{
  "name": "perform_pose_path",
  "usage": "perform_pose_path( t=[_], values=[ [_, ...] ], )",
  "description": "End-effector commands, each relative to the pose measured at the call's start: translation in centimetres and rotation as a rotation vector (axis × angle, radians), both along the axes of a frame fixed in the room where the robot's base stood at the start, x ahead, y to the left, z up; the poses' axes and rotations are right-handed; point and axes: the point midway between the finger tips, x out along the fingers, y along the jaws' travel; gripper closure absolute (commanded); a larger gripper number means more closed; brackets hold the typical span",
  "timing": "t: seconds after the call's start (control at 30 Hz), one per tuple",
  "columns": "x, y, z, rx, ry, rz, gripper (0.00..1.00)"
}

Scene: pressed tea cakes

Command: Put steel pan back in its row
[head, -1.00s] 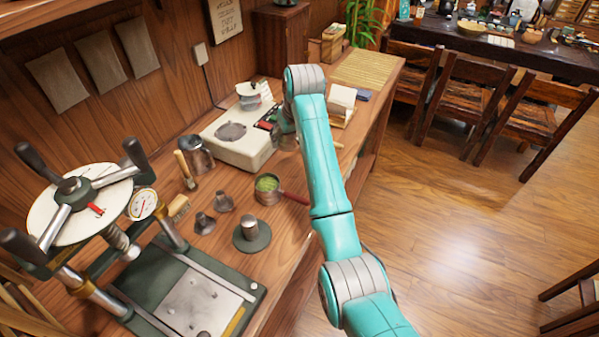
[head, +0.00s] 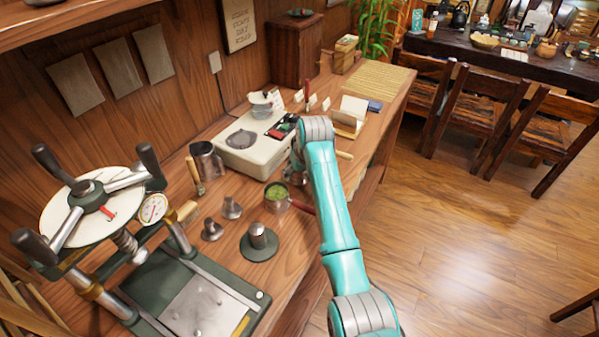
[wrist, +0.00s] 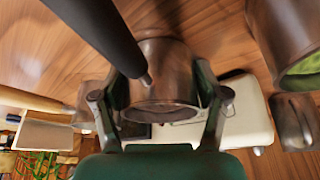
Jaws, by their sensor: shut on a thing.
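My gripper (wrist: 160,98) is shut on a steel pan (wrist: 170,55), a round brown-grey metal vessel, in the wrist view. One finger sits on each side of it. A dark rod with a silver tip (wrist: 146,81) crosses in front of the pan; I cannot tell whether it is part of it. In the head view my arm and gripper hide most of the held pan. Another steel pan (head: 289,204) with green tea and a reddish handle stands on the bench, below my gripper in the picture. It shows at the right of the wrist view (wrist: 253,30).
A white scale (head: 243,160) stands left of my gripper. Small white cards (head: 312,101) stand behind it, near a card holder (head: 346,122). Steel weights (head: 232,209), a jug (head: 209,163) and a large press (head: 205,300) occupy the near bench. A bamboo mat (head: 372,78) lies beyond.

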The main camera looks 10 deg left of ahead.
Motion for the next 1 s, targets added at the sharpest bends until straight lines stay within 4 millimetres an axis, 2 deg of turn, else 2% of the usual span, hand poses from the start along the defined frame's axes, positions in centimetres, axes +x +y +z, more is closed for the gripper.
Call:
perform_pose_path(
  t=[0.17, 0.2, 0.27, 0.67, 0.87, 1.0],
  values=[
    [0.0, 0.0, -0.2, 0.001, -0.001, 0.000, 0.72],
    [0.0, 0.0, -0.3, -0.001, 0.001, 0.000, 0.17],
    [0.0, 0.0, -0.3, -0.001, 0.001, 0.000, 0.02],
    [0.0, 0.0, 0.0, 0.001, -0.001, 0.000, 0.02],
    [-0.7, -0.5, 2.2, 0.001, -0.002, -0.001, 0.02],
    [-1.6, -1.1, 4.8, 0.001, -0.003, -0.001, 0.02]
  ],
)
